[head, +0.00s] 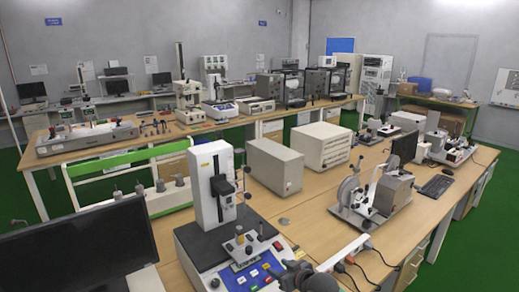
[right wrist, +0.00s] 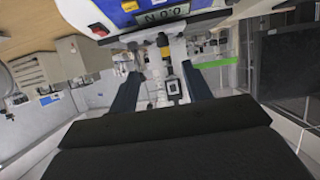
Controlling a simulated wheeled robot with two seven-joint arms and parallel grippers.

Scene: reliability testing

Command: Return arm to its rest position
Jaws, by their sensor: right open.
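My right gripper (head: 310,278) shows as a dark shape at the bottom edge of the head view, just right of the front of the tester's base. In the right wrist view my right gripper (right wrist: 160,72) has its two dark fingers wide apart, with nothing held between them. The force tester (head: 213,182) with a white column stands on the near bench, close to this gripper. Its display (right wrist: 163,15) appears upside down at the top of the right wrist view. My left gripper is not in view.
A dark monitor (head: 80,250) stands at the lower left. Beige boxes (head: 275,166) sit behind the tester. A winding device (head: 375,195), a keyboard (head: 436,187) and cables are on the right. Bare bench (head: 310,215) lies between the tester and the winding device.

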